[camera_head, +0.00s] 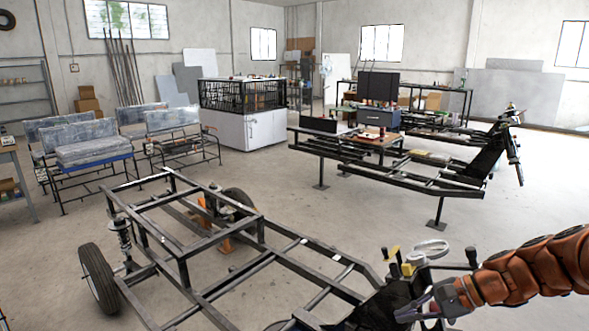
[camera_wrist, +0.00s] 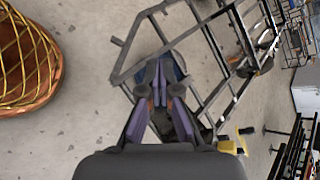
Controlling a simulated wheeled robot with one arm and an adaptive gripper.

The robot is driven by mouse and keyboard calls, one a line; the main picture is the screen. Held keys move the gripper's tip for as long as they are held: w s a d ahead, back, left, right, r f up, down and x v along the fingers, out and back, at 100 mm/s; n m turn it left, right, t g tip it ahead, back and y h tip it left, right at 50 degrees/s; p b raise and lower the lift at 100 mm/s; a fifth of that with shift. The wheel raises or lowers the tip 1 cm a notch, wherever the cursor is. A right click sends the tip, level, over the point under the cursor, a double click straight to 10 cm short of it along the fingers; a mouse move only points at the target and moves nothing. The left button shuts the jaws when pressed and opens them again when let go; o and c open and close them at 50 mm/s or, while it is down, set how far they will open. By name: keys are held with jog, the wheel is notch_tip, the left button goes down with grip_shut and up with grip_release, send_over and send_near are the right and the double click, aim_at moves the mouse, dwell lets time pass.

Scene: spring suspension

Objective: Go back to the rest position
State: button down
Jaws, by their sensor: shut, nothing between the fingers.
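My gripper (camera_head: 415,313) is at the lower right of the head view, at the end of my orange arm. It is near the front end of a dark metal vehicle frame (camera_head: 236,277); I cannot tell whether it touches it. In the wrist view my gripper (camera_wrist: 160,85) has its purple-grey fingers together, with nothing seen between them. The frame's bars (camera_wrist: 208,42) show beyond the fingers. A spring unit (camera_head: 123,239) stands upright beside the frame's left wheel (camera_head: 98,278).
A yellow part (camera_head: 394,253) and a pale ring (camera_head: 430,249) are close to my gripper. A second frame (camera_head: 450,182) stands on supports behind. A white cabinet (camera_head: 240,131) and seats (camera_head: 92,150) are farther back. Open floor (camera_head: 330,220) lies between the frames.

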jog(key=s+a+r+n+g+h+p, duration=0.3)
jog(key=s+a+n, duration=0.5)
jog(key=s, duration=0.6)
jog(key=s+d+n+h, duration=0.1)
jog(key=s+n+h, duration=0.1)
jog(key=s, duration=0.5)
jog(key=s+d+r+n+g+h+p, duration=0.1)
jog(key=s+n+h, duration=0.1)
jog(key=s+h, duration=0.3)
jog(key=s, duration=0.3)
jog(key=shift+d+n+g+p, duration=0.25)
jog(key=shift+n+g+p, duration=0.05)
jog(key=shift+d, duration=0.1)
